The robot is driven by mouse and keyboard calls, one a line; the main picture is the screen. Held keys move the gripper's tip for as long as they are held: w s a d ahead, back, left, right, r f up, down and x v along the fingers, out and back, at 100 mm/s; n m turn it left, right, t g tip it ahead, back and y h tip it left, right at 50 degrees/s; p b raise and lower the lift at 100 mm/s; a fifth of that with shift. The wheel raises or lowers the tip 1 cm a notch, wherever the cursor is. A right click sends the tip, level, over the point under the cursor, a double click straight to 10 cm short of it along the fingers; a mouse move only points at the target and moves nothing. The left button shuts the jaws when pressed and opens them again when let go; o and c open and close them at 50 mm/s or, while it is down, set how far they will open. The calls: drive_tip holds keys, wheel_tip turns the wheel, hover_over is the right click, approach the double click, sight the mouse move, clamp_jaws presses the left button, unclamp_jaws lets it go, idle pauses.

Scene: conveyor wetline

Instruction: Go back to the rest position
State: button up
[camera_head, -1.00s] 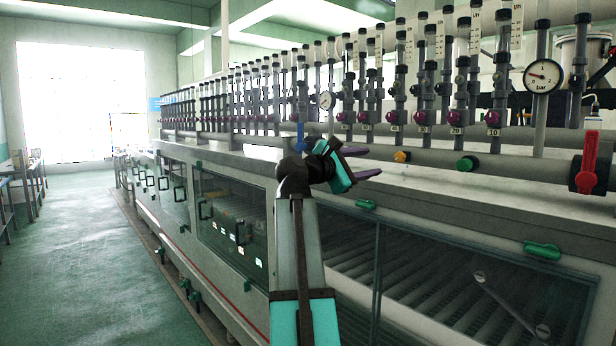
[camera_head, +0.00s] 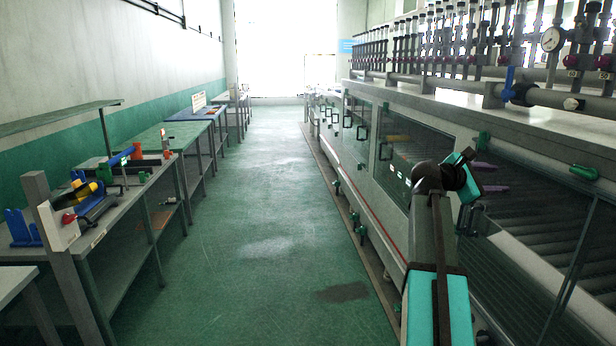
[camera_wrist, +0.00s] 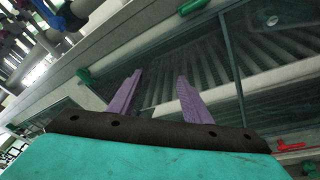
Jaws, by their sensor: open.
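My gripper (camera_head: 485,189) has purple fingers and a teal body. In the head view it is at the right, in front of the wet line machine (camera_head: 400,125), beside its dark glass panels. In the wrist view the two purple fingers of my gripper (camera_wrist: 158,95) stand apart with nothing between them. Behind them are the machine's window and its rollers (camera_wrist: 200,75). Whether the fingers touch the machine cannot be told.
A green-floored aisle (camera_head: 260,220) runs clear down the middle. Workbenches (camera_head: 140,190) with tools line the left wall. A blue valve handle (camera_head: 508,82) and green latches (camera_head: 583,172) stick out from the machine. A dark patch (camera_head: 342,292) marks the floor.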

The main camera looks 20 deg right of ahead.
drive_tip(key=w+a+f+n+t+y, duration=0.1)
drive_tip(key=w+a+f, duration=0.25)
drive_tip(key=f, duration=0.45)
drive_tip(key=w+a+f+n+t+y, duration=0.1)
drive_tip(key=w+a+f+n, duration=0.15)
drive_tip(key=w+f, duration=0.45)
drive_tip(key=a+f+y, duration=0.2)
drive_tip(key=a+f, duration=0.5)
drive_tip(key=f, duration=0.6)
drive_tip(key=a+f+n+y+b, duration=0.1)
drive_tip(key=a+f, duration=0.7)
drive_tip(key=f, duration=0.5)
drive_tip(key=a+f+y, duration=0.2)
drive_tip(key=a+f, duration=0.5)
drive_tip(key=f, duration=0.5)
drive_tip(key=s+a+f+m+g+y, duration=0.1)
drive_tip(key=s+a+f+g+y, duration=0.1)
drive_tip(key=s+a+f, duration=0.75)
drive_tip(key=s+a+f+m+g+y, duration=0.1)
drive_tip(key=s+a+f+y, duration=0.1)
drive_tip(key=s+a+f, duration=0.75)
drive_tip(key=s+a+f+m+g+y, duration=0.2)
drive_tip(key=s+a+f+m, duration=0.3)
drive_tip(key=s+a+m, duration=0.1)
drive_tip(key=s+a+f+m+g+y, duration=0.2)
drive_tip(key=s+a+f+m+y, duration=0.1)
drive_tip(key=s+a+m, duration=0.3)
drive_tip(key=shift+s+a+f+b, duration=0.45)
drive_tip(key=shift+s+a+f, duration=0.55)
drive_tip(key=shift+s, duration=1.2)
